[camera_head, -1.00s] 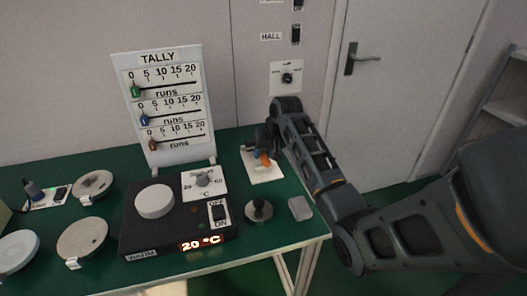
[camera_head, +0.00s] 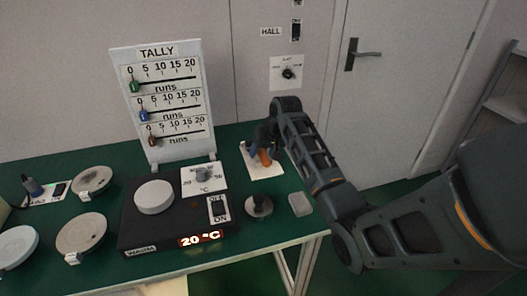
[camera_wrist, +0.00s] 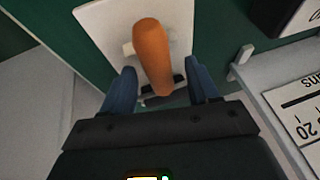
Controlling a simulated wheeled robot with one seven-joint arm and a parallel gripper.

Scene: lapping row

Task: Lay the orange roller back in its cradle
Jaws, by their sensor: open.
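The orange roller (camera_wrist: 152,55) is between my gripper's two blue fingers (camera_wrist: 162,78) in the wrist view, with visible gaps on both sides. The white plate (camera_wrist: 100,18) lies behind the roller. A pale support (camera_wrist: 128,48) juts out at the roller's left, and a dark part shows under its near end; these look like the cradle. I cannot tell whether the roller rests in it. My gripper (camera_head: 262,150) is open.
The tally board (camera_head: 160,105) stands left of the plate. The black heater box (camera_head: 170,240) with its dial panel is in front. A round-knobbed disc (camera_head: 259,206) and a grey block (camera_head: 300,204) sit near the right table edge. The wall rises close behind.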

